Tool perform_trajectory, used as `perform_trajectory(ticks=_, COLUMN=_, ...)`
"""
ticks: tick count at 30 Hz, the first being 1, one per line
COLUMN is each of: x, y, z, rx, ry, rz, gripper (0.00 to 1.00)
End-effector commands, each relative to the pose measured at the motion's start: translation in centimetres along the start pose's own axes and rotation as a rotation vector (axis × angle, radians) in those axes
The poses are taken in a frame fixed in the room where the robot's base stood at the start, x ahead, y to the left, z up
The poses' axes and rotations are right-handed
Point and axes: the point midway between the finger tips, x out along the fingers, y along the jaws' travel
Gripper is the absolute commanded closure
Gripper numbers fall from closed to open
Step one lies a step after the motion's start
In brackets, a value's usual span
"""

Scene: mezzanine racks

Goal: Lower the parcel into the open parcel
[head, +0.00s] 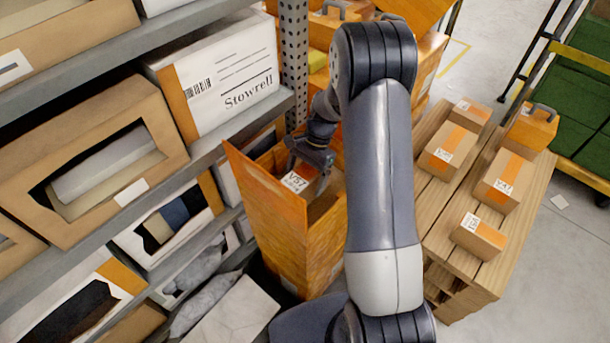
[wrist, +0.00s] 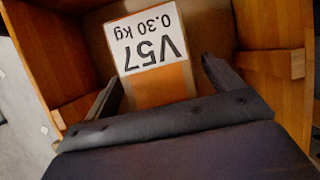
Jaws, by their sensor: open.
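The open parcel (head: 270,215) is a tall orange-brown box with its top open, standing beside the shelving; its inner walls (wrist: 270,30) surround the wrist view. The parcel (head: 296,181), a small brown box with a white V57 label and an orange stripe, is inside its mouth. In the wrist view the parcel (wrist: 160,88) shows its label, reading V57 and 0.30 kg, upside down. My gripper (head: 308,177) reaches into the opening from above. Its fingers (wrist: 159,78) are spread, one on each side of the parcel. The parcel's underside is hidden, so I cannot tell what it rests on.
Grey shelving with several boxes, including a white Stowrell box (head: 222,75), stands close on the left. A wooden pallet stack (head: 487,268) with several small labelled parcels is on the right. A perforated rack post (head: 293,60) rises behind the open parcel.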

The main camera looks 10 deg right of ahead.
Motion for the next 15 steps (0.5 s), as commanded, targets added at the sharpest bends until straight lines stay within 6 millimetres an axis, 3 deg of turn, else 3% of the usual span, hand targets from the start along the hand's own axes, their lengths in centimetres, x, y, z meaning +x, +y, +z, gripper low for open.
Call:
perform_trajectory(ticks=5, x=-0.8, y=0.0, z=0.0, rx=0.000, ry=0.000, rz=-0.001, gripper=0.13)
perform_trajectory(ticks=15, x=-7.2, y=-0.1, z=-0.1, rx=0.001, ry=0.003, rz=-0.004, gripper=0.13)
